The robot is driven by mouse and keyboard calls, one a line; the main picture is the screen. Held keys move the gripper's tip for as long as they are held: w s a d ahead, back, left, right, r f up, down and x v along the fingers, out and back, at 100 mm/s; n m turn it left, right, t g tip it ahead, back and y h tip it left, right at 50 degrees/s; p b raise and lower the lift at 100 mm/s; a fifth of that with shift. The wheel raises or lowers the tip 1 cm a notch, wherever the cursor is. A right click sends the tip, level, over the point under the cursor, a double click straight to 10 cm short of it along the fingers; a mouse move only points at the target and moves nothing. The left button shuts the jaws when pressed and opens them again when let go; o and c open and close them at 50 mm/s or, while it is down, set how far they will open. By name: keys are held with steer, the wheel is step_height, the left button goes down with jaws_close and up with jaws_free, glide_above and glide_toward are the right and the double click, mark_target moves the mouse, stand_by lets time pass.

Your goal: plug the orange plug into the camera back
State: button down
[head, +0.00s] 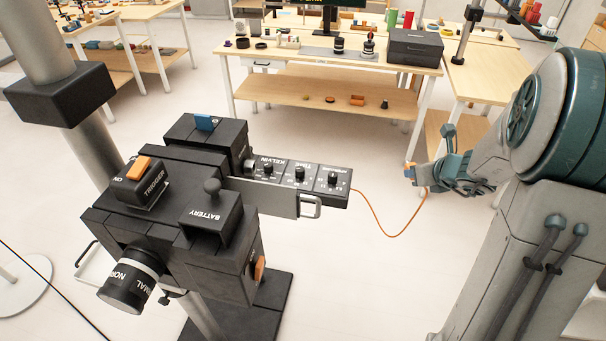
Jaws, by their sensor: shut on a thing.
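A large black prop camera (165,205) stands on a stand at the left and centre in the head view. It carries a trigger block with an orange switch (138,168), a battery block, and a dial panel (298,175) reaching right. An orange cable (390,234) hangs in a loop from the panel's right end to my gripper (410,173). My gripper is to the right of the camera, apart from it, and is shut on the orange plug (409,165). Only a small bit of the plug shows between the fingers. The camera back's socket cannot be made out.
A wooden workbench (300,100) with a black case (415,47) and small parts stands behind the camera. More benches stand at the back left and right. A metal handle (311,206) sticks out beside the panel. A grey column rises at the left. Open floor lies between camera and gripper.

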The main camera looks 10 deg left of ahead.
steer(key=s+a+r+n+g+y, duration=0.2)
steer(key=s+a+r+n, duration=0.1)
steer(key=a, duration=0.7)
steer(key=s+a+r+n+g+y, duration=0.2)
steer(key=s+a+n, duration=0.3)
steer(key=a, duration=0.5)
steer(key=s+a+r+n+g+y+p, duration=0.1)
steer(key=s+a+r+n+g, duration=0.3)
steer(key=a, duration=0.6)
steer(key=shift+s+r+n+y, duration=0.3)
steer(key=shift+s+r+y, duration=0.15)
steer(key=shift+s, duration=0.3)
steer(key=shift+w+a+r+p, duration=0.15)
steer(key=shift+a+p, duration=0.5)
steer(key=shift+a, duration=0.65)
stand_by(2.8)
